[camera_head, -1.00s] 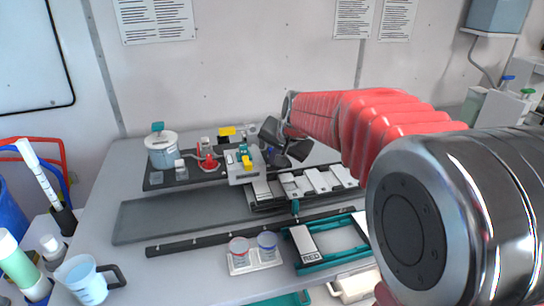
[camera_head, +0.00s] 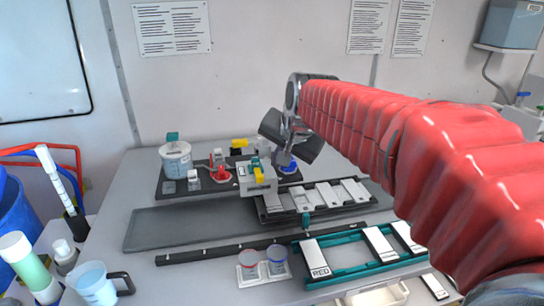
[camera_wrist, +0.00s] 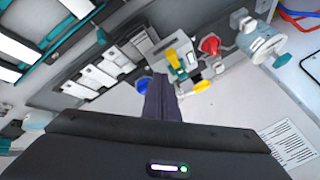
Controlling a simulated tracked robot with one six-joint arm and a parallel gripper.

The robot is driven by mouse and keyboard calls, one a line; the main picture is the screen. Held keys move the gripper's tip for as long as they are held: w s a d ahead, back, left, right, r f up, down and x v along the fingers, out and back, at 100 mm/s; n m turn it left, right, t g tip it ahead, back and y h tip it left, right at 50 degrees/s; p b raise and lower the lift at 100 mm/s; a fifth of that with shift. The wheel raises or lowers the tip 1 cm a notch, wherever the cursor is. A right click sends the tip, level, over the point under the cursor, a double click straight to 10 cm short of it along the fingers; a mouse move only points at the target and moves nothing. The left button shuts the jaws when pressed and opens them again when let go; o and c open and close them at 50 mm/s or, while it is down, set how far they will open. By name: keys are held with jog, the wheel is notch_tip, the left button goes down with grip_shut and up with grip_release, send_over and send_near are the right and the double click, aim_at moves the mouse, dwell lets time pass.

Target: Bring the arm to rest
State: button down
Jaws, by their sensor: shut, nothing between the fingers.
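My arm, in a red ribbed sleeve, reaches in from the right in the head view. My gripper (camera_head: 283,157) is at its end, above the back right of the proportioner board, beside the grey block with the yellow lever (camera_head: 257,178). In the wrist view my gripper's dark fingers (camera_wrist: 162,90) are together with nothing between them. A blue knob (camera_head: 288,167) is close to the fingertips in the head view. It also shows left of the fingers in the wrist view (camera_wrist: 141,84). Whether the fingers touch anything is unclear.
A white pot (camera_head: 176,163) and red valve (camera_head: 221,175) stand on the board's left. A teal frame with white plates (camera_head: 345,272), two small cups on a tray (camera_head: 262,282) and a jug (camera_head: 93,285) are nearer. The grey strip (camera_head: 190,232) is clear.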

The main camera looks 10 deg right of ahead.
jog(key=s+d+f+n, duration=0.1)
jog(key=s+f+n, duration=0.1)
jog(key=s, duration=0.7)
jog(key=s+d+f+n+g, duration=0.1)
jog(key=s+f, duration=0.3)
jog(key=s, duration=0.5)
jog(key=s+d+f+n+h, duration=0.1)
jog(key=s+f+n, duration=0.3)
jog(key=s, duration=0.5)
jog(key=shift+s+d, duration=0.2)
jog(key=shift+d, duration=0.15)
